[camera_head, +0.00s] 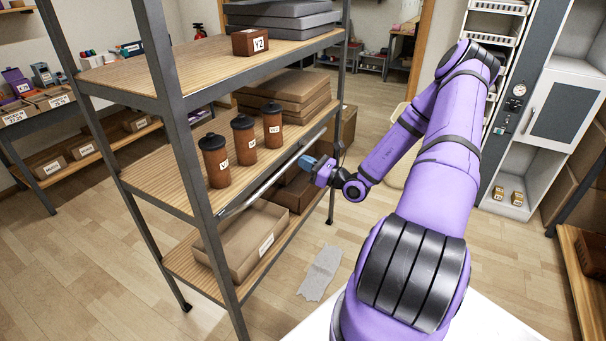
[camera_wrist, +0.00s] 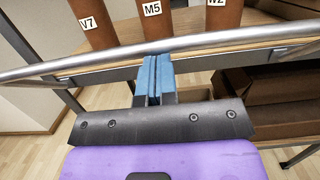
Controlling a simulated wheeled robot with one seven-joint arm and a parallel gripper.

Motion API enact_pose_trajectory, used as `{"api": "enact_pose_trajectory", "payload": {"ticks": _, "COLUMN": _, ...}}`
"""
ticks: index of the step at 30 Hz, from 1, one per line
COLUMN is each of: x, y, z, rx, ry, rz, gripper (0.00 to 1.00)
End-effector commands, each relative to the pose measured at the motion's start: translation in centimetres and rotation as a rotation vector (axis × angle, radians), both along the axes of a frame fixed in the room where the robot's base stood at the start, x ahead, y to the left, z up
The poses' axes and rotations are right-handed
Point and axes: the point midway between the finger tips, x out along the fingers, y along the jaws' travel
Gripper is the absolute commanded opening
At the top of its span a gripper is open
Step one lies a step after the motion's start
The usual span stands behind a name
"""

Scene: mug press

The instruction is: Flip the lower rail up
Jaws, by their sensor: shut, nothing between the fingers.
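The lower rail (camera_head: 270,183) is a silvery bar along the front of the middle shelf (camera_head: 170,172), at about the level of the shelf edge or slightly below it. In the wrist view the rail (camera_wrist: 235,39) crosses the picture from left to right. My gripper (camera_head: 308,161) is at the rail's right part, outside the shelf. Its blue fingers (camera_wrist: 155,78) are pressed together, empty, with their tips at the lower side of the rail. I cannot tell whether they touch it.
Three brown tumblers with black lids, one of them a near tumbler (camera_head: 217,163), stand on the middle shelf behind the rail. Flat boxes (camera_head: 288,93) lie farther back there. A grey upright (camera_head: 185,130) stands left. Open floor (camera_head: 375,225) lies right of the rack, with a grey cloth (camera_head: 321,272).

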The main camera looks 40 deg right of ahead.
Motion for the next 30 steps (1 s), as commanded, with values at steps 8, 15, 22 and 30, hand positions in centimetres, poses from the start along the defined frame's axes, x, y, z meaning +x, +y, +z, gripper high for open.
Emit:
{"api": "enact_pose_trajectory", "payload": {"ticks": 8, "x": 1.7, "y": 0.1, "z": 2.6, "rx": -0.075, "ry": 0.183, "rz": 0.004, "gripper": 0.0}}
{"api": "enact_pose_trajectory", "payload": {"ticks": 15, "x": 3.6, "y": 0.8, "z": 4.4, "rx": -0.135, "ry": 0.351, "rz": 0.003, "gripper": 0.0}}
{"api": "enact_pose_trajectory", "payload": {"ticks": 22, "x": 5.7, "y": 1.6, "z": 5.6, "rx": -0.192, "ry": 0.511, "rz": 0.003, "gripper": 0.0}}
{"api": "enact_pose_trajectory", "payload": {"ticks": 30, "x": 7.8, "y": 2.2, "z": 6.4, "rx": -0.238, "ry": 0.651, "rz": 0.0, "gripper": 0.0}}
